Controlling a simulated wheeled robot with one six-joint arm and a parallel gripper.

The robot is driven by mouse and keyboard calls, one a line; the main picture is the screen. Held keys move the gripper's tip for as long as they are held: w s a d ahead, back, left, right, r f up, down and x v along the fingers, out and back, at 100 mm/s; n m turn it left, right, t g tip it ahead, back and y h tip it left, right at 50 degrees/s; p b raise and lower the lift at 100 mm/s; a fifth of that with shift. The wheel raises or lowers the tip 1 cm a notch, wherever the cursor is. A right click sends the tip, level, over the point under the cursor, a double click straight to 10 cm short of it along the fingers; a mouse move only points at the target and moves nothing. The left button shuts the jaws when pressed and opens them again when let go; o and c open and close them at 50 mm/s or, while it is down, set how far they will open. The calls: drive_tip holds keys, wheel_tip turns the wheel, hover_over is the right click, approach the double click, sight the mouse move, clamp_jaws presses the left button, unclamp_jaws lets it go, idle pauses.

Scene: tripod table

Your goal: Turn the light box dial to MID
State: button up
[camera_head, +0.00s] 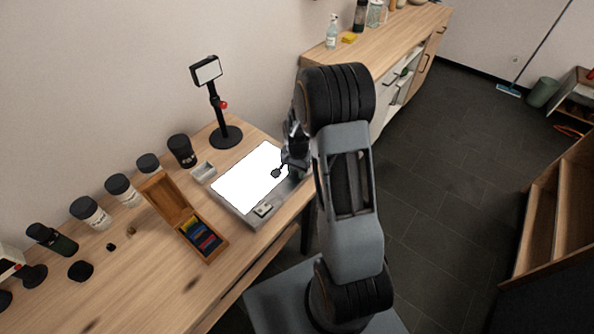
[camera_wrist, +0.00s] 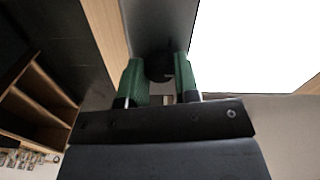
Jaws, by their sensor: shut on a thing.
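The light box (camera_head: 236,208) lies on the wooden table, its panel lit bright white. Its grey frame also shows in the wrist view (camera_wrist: 160,22), beside the glowing panel. My gripper (camera_wrist: 160,78) is at the frame, with its green-padded fingers on either side of a round dark dial (camera_wrist: 159,67), shut on it. In the head view my gripper (camera_head: 291,163) is at the right end of the light box and hides the dial. The dial's pointer and markings cannot be read in either view.
A small dark item (camera_head: 276,174) shows over the panel beside my gripper. An open wooden box (camera_head: 168,200) with coloured pieces stands left of the light box. A black stand (camera_head: 228,136) is behind. Several dark canisters (camera_head: 91,213) line the wall side. The table's front edge is close.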

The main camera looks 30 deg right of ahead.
idle(0.4)
drive_tip(key=o, duration=0.9)
drive_tip(key=shift+o, duration=0.2)
drive_tip(key=shift+r, duration=0.15)
wheel_tip(320, 180, up, 14)
drive_tip(key=shift+f+b, duration=0.2)
drive_tip(key=shift+b, duration=0.1)
